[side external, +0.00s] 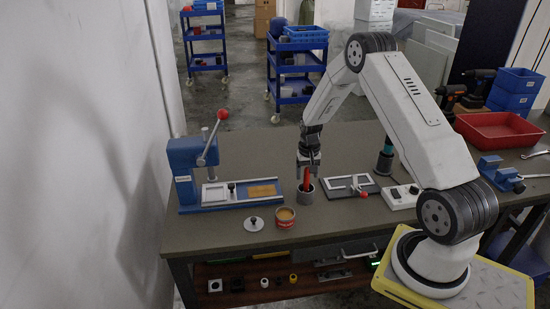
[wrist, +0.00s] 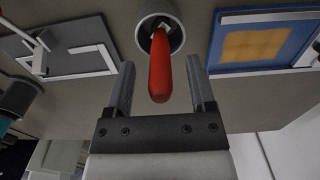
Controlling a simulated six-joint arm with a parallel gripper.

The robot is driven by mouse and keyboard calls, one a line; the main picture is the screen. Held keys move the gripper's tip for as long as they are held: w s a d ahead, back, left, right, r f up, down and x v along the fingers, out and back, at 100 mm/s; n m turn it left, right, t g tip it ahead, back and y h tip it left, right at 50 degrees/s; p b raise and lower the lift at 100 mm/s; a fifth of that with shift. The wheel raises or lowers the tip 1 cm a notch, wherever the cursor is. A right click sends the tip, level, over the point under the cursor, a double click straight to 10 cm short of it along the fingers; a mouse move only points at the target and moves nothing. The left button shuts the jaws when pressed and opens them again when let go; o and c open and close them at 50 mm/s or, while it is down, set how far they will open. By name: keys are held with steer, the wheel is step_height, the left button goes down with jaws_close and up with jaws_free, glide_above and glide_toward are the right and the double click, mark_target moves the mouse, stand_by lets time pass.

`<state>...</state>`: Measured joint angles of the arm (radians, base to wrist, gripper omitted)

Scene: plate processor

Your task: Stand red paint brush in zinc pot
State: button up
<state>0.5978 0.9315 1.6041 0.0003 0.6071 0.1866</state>
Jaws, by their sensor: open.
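The red paint brush (side external: 307,178) stands in the zinc pot (side external: 306,196) with its red handle pointing up. The wrist view shows the red handle (wrist: 160,68) rising out of the grey pot (wrist: 147,40), leaning a little. My gripper (side external: 309,167) is above the pot, around the top of the handle. In the wrist view my gripper (wrist: 160,80) is open, with one finger on each side of the handle and a gap on both sides. The brush's lower end is hidden inside the pot.
A tan-filled pot (side external: 285,217) and a white lid (side external: 253,224) are near the front edge. A blue press (side external: 184,174) with a red-knobbed lever stands left. A framed plate fixture (side external: 350,187) is right of the pot. A red tray (side external: 497,130) is far right.

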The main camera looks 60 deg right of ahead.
steer(key=shift+r, duration=0.1)
steer(key=shift+r, duration=3.8)
steer(key=s+a+r+n+t, duration=0.1)
steer(key=a+r+n, duration=0.15)
steer(key=a, duration=0.55)
steer(key=s+a+r+n, duration=0.2)
steer(key=a+r, duration=0.1)
steer(key=a, duration=0.6)
steer(key=s+a+r+n+t, duration=0.1)
steer(key=s+a+n, duration=0.3)
steer(key=s+a, duration=0.5)
steer(key=shift+s+a+r+t, duration=0.2)
steer(key=shift+a+r+t, duration=0.15)
steer(key=shift+a, duration=0.45)
